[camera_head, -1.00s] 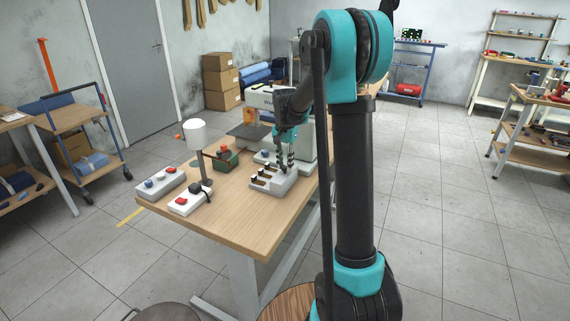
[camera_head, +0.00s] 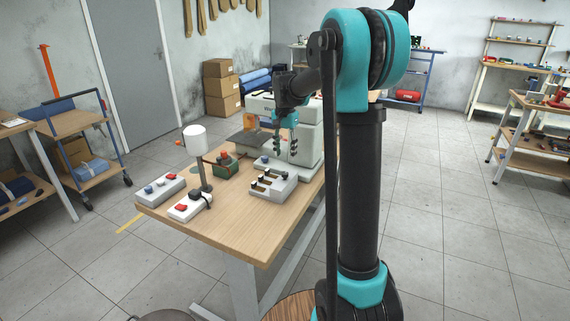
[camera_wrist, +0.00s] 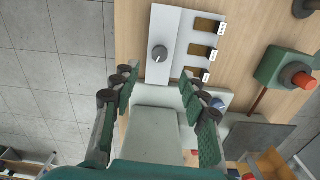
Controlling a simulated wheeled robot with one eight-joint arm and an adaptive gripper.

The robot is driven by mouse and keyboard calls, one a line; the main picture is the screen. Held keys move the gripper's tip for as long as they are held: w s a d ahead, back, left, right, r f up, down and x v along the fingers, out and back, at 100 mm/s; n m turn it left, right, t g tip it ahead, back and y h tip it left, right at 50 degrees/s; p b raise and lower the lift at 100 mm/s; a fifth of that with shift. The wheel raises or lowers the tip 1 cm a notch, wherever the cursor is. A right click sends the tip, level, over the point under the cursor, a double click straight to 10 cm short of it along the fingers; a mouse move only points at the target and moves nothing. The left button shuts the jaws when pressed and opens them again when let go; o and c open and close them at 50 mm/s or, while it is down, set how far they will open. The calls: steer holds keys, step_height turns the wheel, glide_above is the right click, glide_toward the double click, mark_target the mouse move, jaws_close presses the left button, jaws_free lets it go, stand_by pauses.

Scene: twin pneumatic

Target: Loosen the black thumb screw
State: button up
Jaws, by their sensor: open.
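A light-grey block (camera_head: 283,190) sits on the wooden table, with several small dark parts on top, too small to tell apart in the head view. In the wrist view, the grey block (camera_wrist: 172,24) carries a round dark knob (camera_wrist: 160,53), which looks like the black thumb screw. Three labelled slots line its right side. My gripper (camera_head: 285,153) is above and behind the block in the head view. In the wrist view my gripper (camera_wrist: 160,80) is open, its fingers spread apart with nothing between them. The knob lies just beyond the fingertips, in line with the gap, and is not touched.
A white machine (camera_head: 310,140) stands close behind the gripper. A white cylinder on a post (camera_head: 195,140), a green box with a red button (camera_wrist: 299,79), and control boxes (camera_head: 158,190) stand to the left.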

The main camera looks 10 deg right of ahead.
steer(key=shift+r, duration=2.1)
